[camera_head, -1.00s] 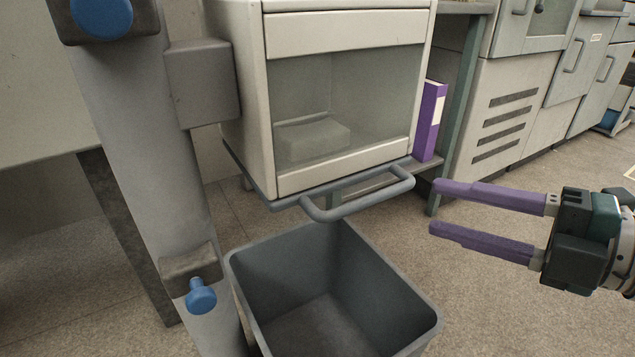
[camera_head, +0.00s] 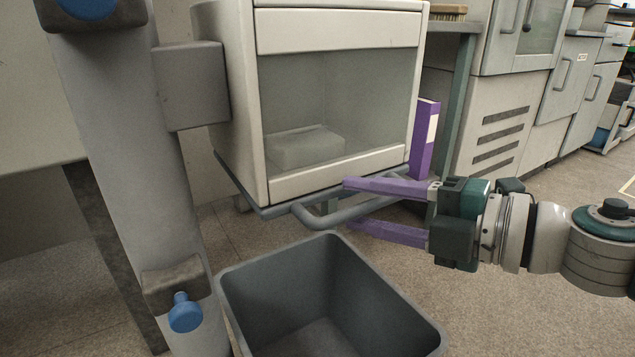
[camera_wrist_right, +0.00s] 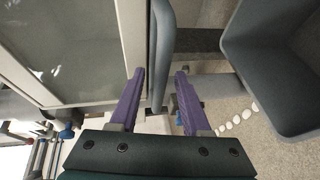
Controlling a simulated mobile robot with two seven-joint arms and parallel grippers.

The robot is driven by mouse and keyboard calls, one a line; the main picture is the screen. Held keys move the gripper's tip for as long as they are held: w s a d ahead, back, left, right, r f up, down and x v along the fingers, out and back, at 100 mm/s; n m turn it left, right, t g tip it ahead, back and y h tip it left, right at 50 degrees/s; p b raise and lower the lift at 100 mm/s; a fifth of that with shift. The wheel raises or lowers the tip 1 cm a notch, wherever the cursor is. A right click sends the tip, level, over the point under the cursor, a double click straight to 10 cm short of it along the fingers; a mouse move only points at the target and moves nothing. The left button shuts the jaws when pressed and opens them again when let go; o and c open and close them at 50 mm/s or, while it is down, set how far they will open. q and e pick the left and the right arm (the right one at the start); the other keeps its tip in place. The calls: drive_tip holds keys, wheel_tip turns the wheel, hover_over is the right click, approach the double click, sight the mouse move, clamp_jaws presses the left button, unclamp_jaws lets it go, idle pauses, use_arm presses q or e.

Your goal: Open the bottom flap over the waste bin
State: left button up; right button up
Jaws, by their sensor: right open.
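The bottom flap is a thin grey plate under a white box with a glass front (camera_head: 335,95). Its grey bar handle (camera_head: 325,218) sticks out in front, and the flap lies level against the box's underside. The grey waste bin (camera_head: 235,285) stands open below it. My right gripper (camera_head: 350,205) is open, with one purple finger above the handle bar and one below. In the right wrist view the handle (camera_wrist_right: 162,50) runs between the two spread fingers (camera_wrist_right: 160,78), with gaps showing. My left gripper is not in view.
A grey post (camera_head: 130,170) with blue knobs (camera_head: 185,312) stands left of the box and bin. A purple binder (camera_head: 424,140) stands behind the box on the right. Grey cabinets (camera_head: 500,120) line the back right. The floor at right is clear.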

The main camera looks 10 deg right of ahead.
drive_tip(key=shift+c, duration=0.3)
clamp_jaws()
idle(1.0)
